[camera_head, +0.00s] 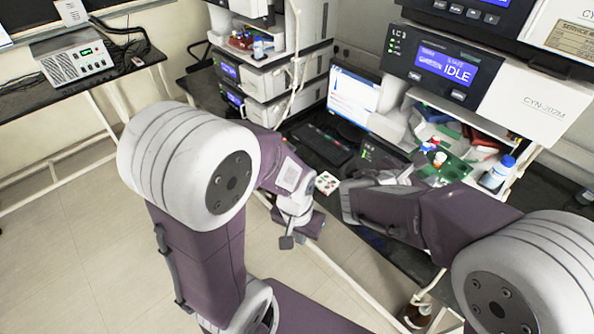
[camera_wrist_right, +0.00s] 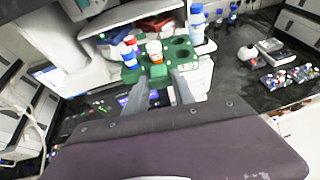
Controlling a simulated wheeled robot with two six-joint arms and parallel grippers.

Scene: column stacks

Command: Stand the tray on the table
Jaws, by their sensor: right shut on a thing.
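The green tray (camera_head: 455,168) is in front of the instrument column at the right in the head view, holding several small bottles with blue, red and orange caps. It also shows in the right wrist view (camera_wrist_right: 132,75), roughly level, with the bottles upright and some empty holes. My right gripper (camera_head: 418,160) is at its near edge; its fingers (camera_wrist_right: 160,92) are shut on the tray's edge. I cannot tell whether the tray rests on something underneath. My left gripper (camera_head: 287,238) is away from the tray, and its fingers are too unclear to judge. The black table (camera_head: 405,260) lies below.
A white-and-blue bottle (camera_head: 497,172) stands right of the tray. A monitor (camera_head: 352,95) and a keyboard (camera_head: 322,143) are behind my grippers. A small white plate with coloured dots (camera_head: 327,183) lies between the arms. In the wrist view, racks of vials (camera_wrist_right: 290,77) are at the right.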

